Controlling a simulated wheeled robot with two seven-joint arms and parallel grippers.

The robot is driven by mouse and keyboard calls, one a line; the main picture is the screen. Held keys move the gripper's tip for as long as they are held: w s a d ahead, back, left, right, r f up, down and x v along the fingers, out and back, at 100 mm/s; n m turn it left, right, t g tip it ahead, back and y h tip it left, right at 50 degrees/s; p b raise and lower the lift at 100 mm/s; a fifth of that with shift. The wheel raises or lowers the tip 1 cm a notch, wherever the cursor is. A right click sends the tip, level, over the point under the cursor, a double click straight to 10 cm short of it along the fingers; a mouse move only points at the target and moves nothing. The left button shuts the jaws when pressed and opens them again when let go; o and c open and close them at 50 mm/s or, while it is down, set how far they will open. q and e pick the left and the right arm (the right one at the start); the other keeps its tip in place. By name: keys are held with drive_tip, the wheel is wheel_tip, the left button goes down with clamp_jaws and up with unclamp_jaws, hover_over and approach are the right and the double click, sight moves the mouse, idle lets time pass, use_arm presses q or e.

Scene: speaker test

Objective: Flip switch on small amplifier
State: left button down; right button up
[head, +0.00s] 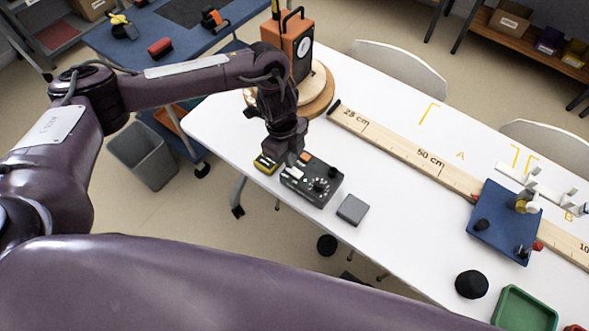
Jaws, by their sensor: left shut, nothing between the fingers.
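A small dark box with a dial and several light controls (318,188), which looks like the small amplifier, lies on the white table near its left front edge. My left gripper (293,168) points down from above at the box's upper left part. Its fingers look shut with nothing held. The fingertips are small in the picture, and I cannot tell whether they touch the box or its switch. The gripper and wrist hide part of the box's far left side. My right gripper is not in view.
A yellow and black item (265,164) and a grey block (352,209) lie beside the box. An orange device (297,45) stands behind on a round wooden base (320,95). A long wooden ruler (400,145) and a blue platform (500,215) are to the right.

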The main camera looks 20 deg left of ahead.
use_arm(q)
drive_tip(key=shift+f+b, duration=0.6)
drive_tip(key=shift+f, duration=0.3)
idle(0.9)
drive_tip(key=shift+r, duration=0.1)
wheel_tip(320, 180, up, 7)
drive_tip(key=p, duration=0.6)
drive_tip(key=shift+p, duration=0.4)
